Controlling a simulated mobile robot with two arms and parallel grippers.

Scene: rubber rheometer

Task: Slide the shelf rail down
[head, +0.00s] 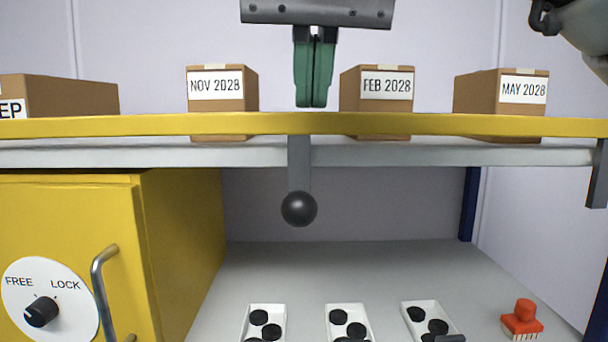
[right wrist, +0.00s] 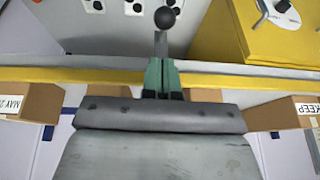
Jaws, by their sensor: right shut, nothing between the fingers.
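The shelf rail (head: 450,124) is a long yellow bar along the front edge of the shelf. It crosses the whole head view and also shows in the right wrist view (right wrist: 60,76). A grey bar with a black ball knob (head: 299,208) hangs below it near the middle. My right gripper (head: 315,104) has green fingers pointing down, shut together and empty. Its tips show just above the rail, nearly in line with the knob bar. In the right wrist view the fingers (right wrist: 161,62) overlap the rail; I cannot tell whether they touch it. My left gripper is not in view.
Brown boxes dated NOV 2028 (head: 222,90), FEB 2028 (head: 376,90) and MAY 2028 (head: 500,92) stand on the shelf beside my gripper. Below are a yellow cabinet (head: 185,230) with a FREE/LOCK dial (head: 50,300), white trays of black discs (head: 348,322) and a red-handled brush (head: 523,316).

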